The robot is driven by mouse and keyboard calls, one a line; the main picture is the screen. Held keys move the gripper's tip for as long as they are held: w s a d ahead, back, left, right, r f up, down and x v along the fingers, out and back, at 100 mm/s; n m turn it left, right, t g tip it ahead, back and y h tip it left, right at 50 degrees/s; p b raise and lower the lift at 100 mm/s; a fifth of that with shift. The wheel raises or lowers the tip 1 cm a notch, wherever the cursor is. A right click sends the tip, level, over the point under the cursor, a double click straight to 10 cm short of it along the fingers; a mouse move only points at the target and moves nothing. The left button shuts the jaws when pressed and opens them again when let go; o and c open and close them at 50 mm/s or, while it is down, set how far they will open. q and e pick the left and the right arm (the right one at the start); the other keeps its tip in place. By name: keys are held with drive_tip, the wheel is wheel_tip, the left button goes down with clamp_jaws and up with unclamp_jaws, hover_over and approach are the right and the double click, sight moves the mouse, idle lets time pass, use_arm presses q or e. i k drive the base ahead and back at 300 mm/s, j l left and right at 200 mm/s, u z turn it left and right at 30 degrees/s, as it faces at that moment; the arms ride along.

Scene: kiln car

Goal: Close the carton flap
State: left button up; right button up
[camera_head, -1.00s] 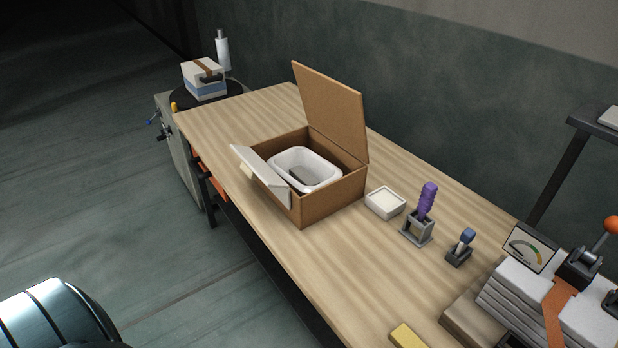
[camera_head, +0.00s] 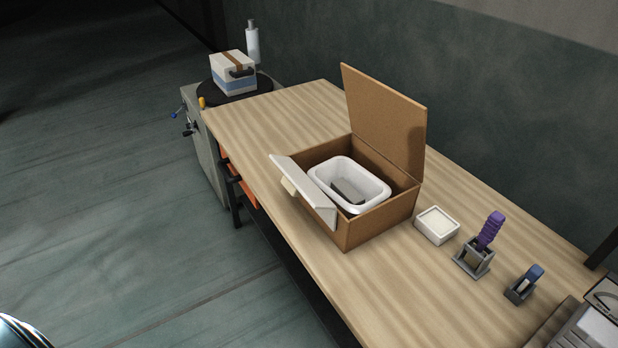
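The brown carton (camera_head: 380,225) stands open on the wooden workbench. Its large brown flap (camera_head: 384,120) rises upright from the back edge, leaning slightly backward. A white flap (camera_head: 303,188) with a small cream tab (camera_head: 289,187) slants outward along the front-left edge. Inside the carton sits a white tub (camera_head: 373,200) with a dark grey piece (camera_head: 347,191) in it. Neither gripper is in view. A shiny curved part of my own body shows at the bottom left corner.
On the workbench (camera_head: 270,115), right of the carton, are a small white dish (camera_head: 436,226), a purple-handled tool in a grey holder (camera_head: 474,258) and a blue-handled tool (camera_head: 526,283). A taped box (camera_head: 233,75) stands beyond the far end. The bench's far end is clear.

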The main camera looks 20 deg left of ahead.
sight(395, 125)
drive_tip(key=i+j+u, duration=0.25)
drive_tip(key=i+j, duration=0.25)
drive_tip(key=i+j+u, duration=0.1)
drive_tip(key=j, duration=0.4)
drive_tip(key=i, duration=0.1)
